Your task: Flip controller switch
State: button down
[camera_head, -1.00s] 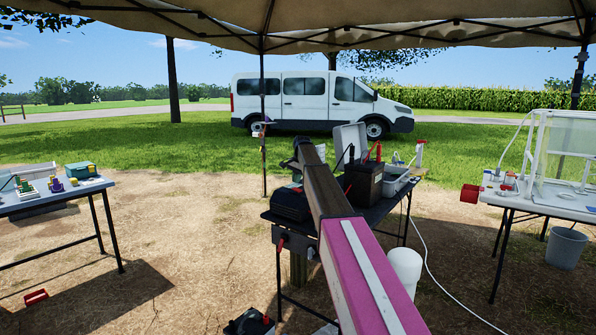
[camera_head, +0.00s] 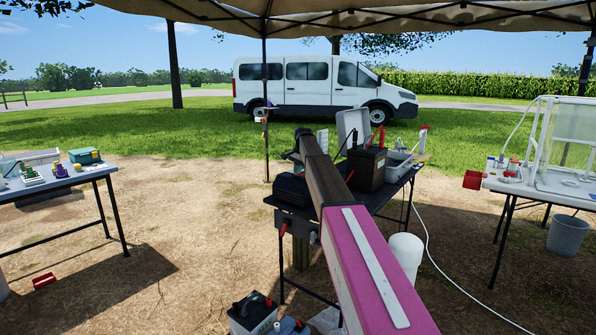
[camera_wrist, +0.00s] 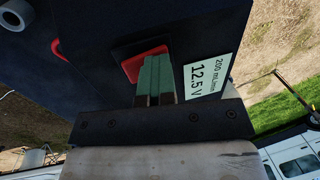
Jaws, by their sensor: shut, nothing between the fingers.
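The dark controller face fills much of the wrist view. It has a red switch (camera_wrist: 131,68) and a white label (camera_wrist: 207,77) reading "200 mL/min" and "12.5 V". My gripper (camera_wrist: 155,60) is shut, with its green fingertips together and nothing between them. The fingertips are right in front of the red switch and cover its middle. I cannot tell whether they touch it or which way it is set. In the head view my arm reaches over the middle table and hides the gripper and switch.
The middle table (camera_head: 382,198) holds a black case (camera_head: 292,190) and a dark red-handled box (camera_head: 366,170). A white bucket (camera_head: 406,252) stands near my arm; a white hose runs right. Side tables stand left (camera_head: 75,177) and right (camera_head: 520,187). Bare ground lies between left and middle.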

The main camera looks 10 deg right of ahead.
jog(key=shift+s+d+f, duration=0.1)
jog(key=shift+s+f, duration=0.1)
jog(key=shift+s+d+r, duration=0.1)
jog(key=shift+s+d, duration=0.35)
jog(key=shift+d, duration=0.05)
jog(key=shift+r, duration=0.1)
notch_tip(320, 180, up, 14)
jog(key=s+d, duration=0.1)
jog(key=d, duration=0.1)
jog(key=shift+s+f, duration=0.2)
jog(key=shift+s, duration=0.2)
jog(key=shift+a, duration=0.1)
jog(key=shift+w+a+r, duration=0.2)
jog(key=shift+w+a, duration=0.25)
jog(key=shift+f, duration=0.15)
